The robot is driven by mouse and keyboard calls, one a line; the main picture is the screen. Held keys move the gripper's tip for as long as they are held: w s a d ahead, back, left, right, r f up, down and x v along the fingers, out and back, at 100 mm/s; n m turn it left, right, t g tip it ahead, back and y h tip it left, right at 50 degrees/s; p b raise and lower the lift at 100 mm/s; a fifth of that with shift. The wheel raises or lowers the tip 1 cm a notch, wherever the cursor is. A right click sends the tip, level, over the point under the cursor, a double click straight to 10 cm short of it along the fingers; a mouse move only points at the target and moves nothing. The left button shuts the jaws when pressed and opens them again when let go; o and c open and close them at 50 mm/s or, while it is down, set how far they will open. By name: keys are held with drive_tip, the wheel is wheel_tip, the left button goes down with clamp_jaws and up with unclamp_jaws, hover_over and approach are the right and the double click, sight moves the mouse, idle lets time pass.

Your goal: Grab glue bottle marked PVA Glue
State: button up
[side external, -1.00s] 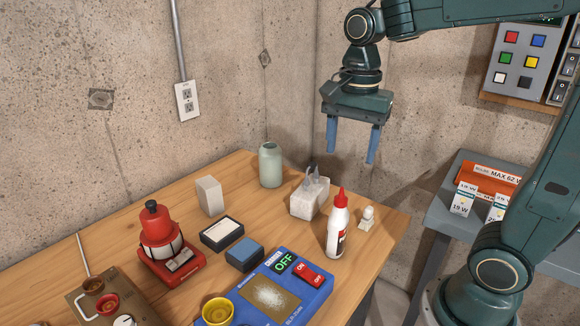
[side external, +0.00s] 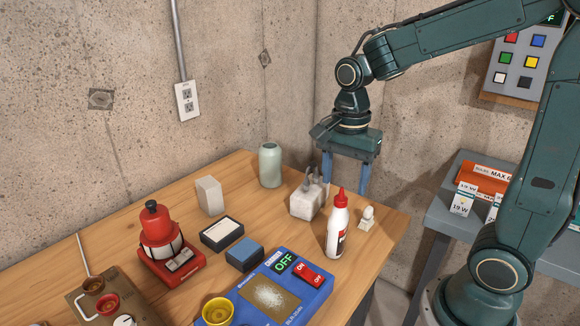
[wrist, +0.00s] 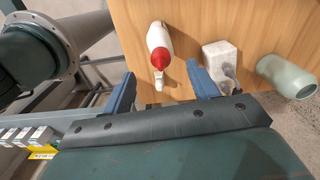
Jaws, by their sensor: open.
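The glue bottle (side external: 337,228) is white with a red cap and stands upright near the right edge of the wooden table; its label is too small to read. In the wrist view the bottle (wrist: 160,42) shows from above, beyond and between my two blue fingertips. My gripper (side external: 346,183) points down, open and empty, apart from the bottle and appearing behind and above it in the side view. The gripper (wrist: 160,82) also shows in the wrist view.
A pale green jar (side external: 270,166) is farther back. A blue device (side external: 280,290) with a red switch lies in front. A red machine (side external: 163,240) stands left.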

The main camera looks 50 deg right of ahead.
sight(342, 197)
drive_tip(key=shift+f, duration=0.75)
drive_tip(key=shift+w+f, duration=0.1)
drive_tip(key=shift+f, duration=2.5)
clamp_jaws()
